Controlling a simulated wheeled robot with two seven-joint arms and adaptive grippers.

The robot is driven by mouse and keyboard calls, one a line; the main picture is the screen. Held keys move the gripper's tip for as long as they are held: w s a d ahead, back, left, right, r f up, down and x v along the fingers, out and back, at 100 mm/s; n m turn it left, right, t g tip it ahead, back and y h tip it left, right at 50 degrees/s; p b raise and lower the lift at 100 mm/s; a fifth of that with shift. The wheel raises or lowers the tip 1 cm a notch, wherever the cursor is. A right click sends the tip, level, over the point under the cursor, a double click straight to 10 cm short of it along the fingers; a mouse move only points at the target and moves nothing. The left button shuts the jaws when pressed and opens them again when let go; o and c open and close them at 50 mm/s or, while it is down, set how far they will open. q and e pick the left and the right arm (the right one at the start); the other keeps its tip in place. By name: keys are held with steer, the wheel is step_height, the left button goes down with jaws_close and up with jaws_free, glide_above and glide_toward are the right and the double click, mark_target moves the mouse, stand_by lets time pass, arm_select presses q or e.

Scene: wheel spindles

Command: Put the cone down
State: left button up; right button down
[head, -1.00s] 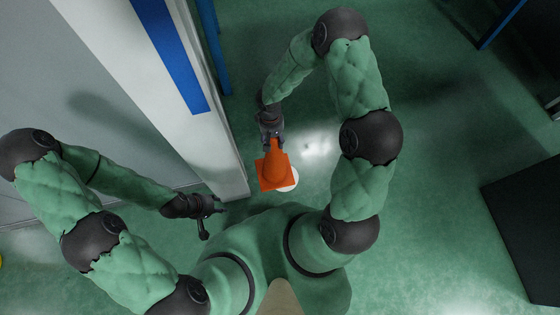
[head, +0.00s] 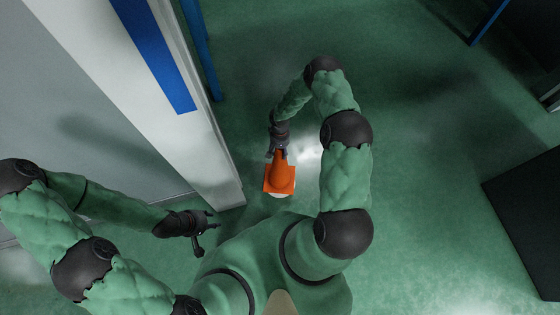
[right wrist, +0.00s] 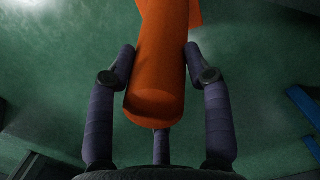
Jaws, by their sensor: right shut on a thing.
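An orange cone (head: 281,178) with a square base is in my right gripper, in the middle of the head view. My right gripper (head: 279,153) is shut on its narrow end. In the right wrist view the fingers (right wrist: 160,75) press on both sides of the cone (right wrist: 162,60), and its base is partly cut off at the top. A white patch (head: 281,195) shows just past the base's lower edge, mostly hidden by the cone. I cannot tell whether the base touches the floor. My left gripper (head: 207,230) is open and empty, left of the cone.
A white and blue wall or panel (head: 190,140) stands left of the cone, with a blue post (head: 200,50) behind it. A dark box-like object (head: 525,220) is at the right. The green floor (head: 430,150) between is clear.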

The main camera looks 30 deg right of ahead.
mark_target(280, 165)
step_height(280, 165, down, 7)
steer(key=b, duration=0.2)
steer(key=shift+b, duration=0.35)
steer(key=shift+c, duration=2.4)
jaws_free()
steer(key=shift+f, duration=0.1)
